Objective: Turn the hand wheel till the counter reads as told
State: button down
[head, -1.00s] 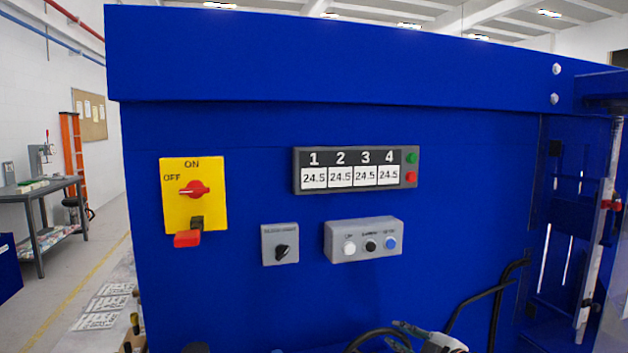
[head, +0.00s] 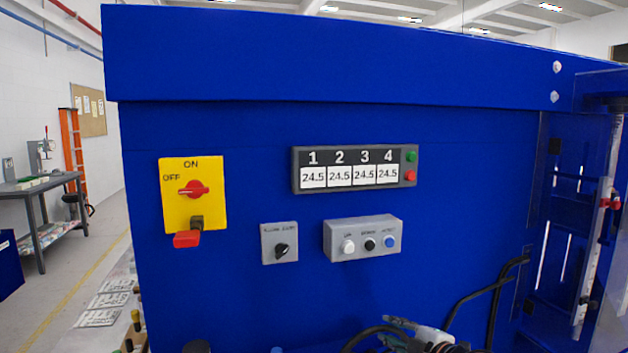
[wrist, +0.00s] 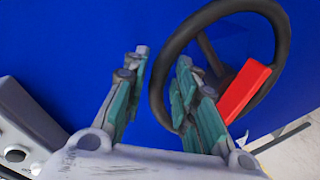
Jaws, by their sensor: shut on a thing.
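The counter (head: 352,170) on the blue machine shows 24.5 under each of the numbers 1, 2, 3 and 4. The black hand wheel (wrist: 262,14) fills the upper right of the wrist view, with a red block (wrist: 243,92) over its right side. My gripper (wrist: 162,72) has one teal-padded finger on each side of the wheel's left rim and is shut on it. The contact itself is not clear to see. In the head view, part of my gripper (head: 420,338) shows at the bottom edge; a dark curved piece beside it may be the rim.
The blue machine front (head: 260,125) carries a yellow ON/OFF switch (head: 208,215), a small grey selector box (head: 279,243) and a grey box with several buttons (head: 362,238). Black cables (head: 490,290) hang at lower right. A workbench (head: 40,186) stands far left.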

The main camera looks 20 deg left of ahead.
aim_at(365, 333)
jog(key=shift+s+a+r+n+t+h, duration=0.15)
jog(key=shift+s+a+r+n+h, duration=0.15)
jog(key=shift+a+n, duration=0.2)
jog(key=shift+s+a+r+n+t+h, duration=0.2)
jog(key=shift+a+r+n+h, duration=0.1)
jog(key=shift+a+n, duration=0.2)
jog(key=shift+a, duration=0.1)
jog(key=shift+s+a+r+n+t+h, duration=0.1)
jog(key=shift+s+a+n+t+h, duration=0.1)
jog(key=shift+s+a+n, duration=0.25)
jog(key=shift+s+a+n+t+h, duration=0.1)
jog(key=shift+s+a+n+h, duration=0.15)
jog(key=shift+a+n, duration=0.35)
jog(key=shift+s+a+f+n+t+h+b, duration=0.2)
jog(key=shift+s+a+n+h+b, duration=0.1)
jog(key=shift+s+a+n, duration=0.25)
jog(key=shift+s+a+f+n+t+h+b, duration=0.15)
jog(key=shift+s+a+n+b, duration=0.1)
jog(key=shift+a+n, duration=0.35)
jog(key=shift+w+d+r, duration=0.1)
jog(key=shift+d, duration=0.05)
